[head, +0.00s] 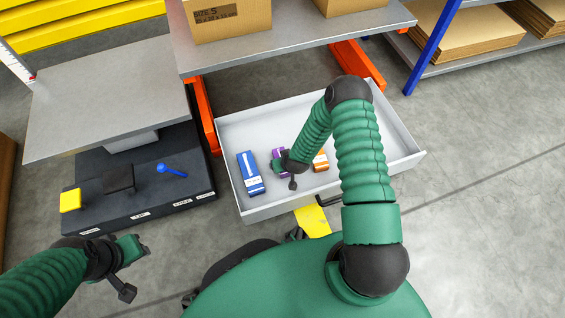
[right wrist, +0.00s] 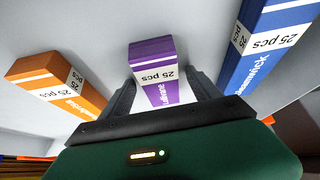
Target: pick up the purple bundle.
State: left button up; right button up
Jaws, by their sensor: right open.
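The purple bundle (right wrist: 152,62) has a white band reading "25 pcs". It lies in the open white drawer (head: 240,130), between a blue bundle and an orange bundle. In the head view the purple bundle (head: 277,155) is partly hidden by my right gripper (head: 281,167). In the right wrist view my right gripper (right wrist: 165,95) is open, its two fingers on either side of the purple bundle's near part. I cannot tell whether they touch it. My left gripper (head: 141,244) is at the lower left, away from the drawer; its jaw opening is unclear.
The blue bundle (head: 249,173) lies left of the purple one, the orange bundle (head: 320,161) right. The drawer walls surround them. Boxes (head: 228,18) stand on the shelf above.

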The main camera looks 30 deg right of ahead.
jog(key=c, duration=1.5)
